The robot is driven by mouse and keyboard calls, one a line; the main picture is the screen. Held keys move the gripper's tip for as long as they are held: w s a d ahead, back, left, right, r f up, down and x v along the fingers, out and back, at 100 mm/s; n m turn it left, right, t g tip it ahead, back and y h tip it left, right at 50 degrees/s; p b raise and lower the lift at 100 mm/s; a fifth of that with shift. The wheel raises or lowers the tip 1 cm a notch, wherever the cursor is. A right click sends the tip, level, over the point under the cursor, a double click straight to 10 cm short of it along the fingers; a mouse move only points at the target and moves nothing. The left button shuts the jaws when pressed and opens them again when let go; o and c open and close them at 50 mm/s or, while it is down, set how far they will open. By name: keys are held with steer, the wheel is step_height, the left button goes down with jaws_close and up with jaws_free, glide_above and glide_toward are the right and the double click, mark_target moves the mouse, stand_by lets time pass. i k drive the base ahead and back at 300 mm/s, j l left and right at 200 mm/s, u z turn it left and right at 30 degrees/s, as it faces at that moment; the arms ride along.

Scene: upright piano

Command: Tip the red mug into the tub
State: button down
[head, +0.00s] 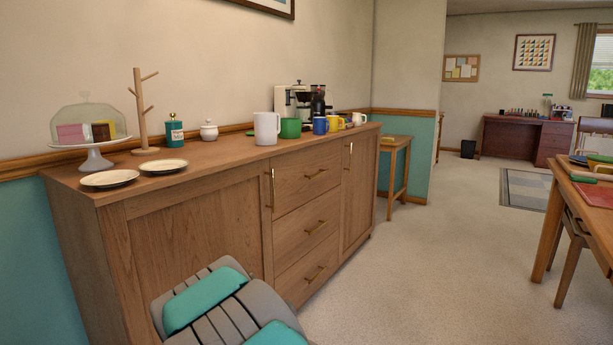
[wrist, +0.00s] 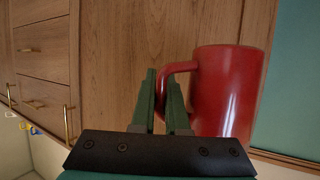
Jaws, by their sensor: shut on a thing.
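In the wrist view, the red mug (wrist: 232,92) is close to the camera, to the right of the fingers. My gripper (wrist: 165,78) has its green fingers closed on the mug's handle, and the mug's body hangs clear beside them. The room appears upside down in this view. I cannot see into the mug or tell what it holds. The head view shows neither the mug nor my gripper, only part of my grey and teal arm low in the picture. I cannot pick out the tub with certainty in either view.
In the head view, a wooden sideboard (head: 150,212) holds two plates, a cake stand (head: 92,158), a mug tree (head: 141,110), a white pitcher (head: 267,128), a green vessel (head: 290,128) and several mugs. The carpet to the right is clear up to a table (head: 562,180).

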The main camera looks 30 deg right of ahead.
mark_target(290, 128)
steer(key=i+l+z, duration=0.15)
steer(key=l, duration=0.3)
steer(key=i+l+z, duration=0.1)
steer(key=i+l, duration=0.2)
steer(key=i+l+z, duration=0.15)
steer(key=l, duration=0.3)
steer(key=i, duration=0.1)
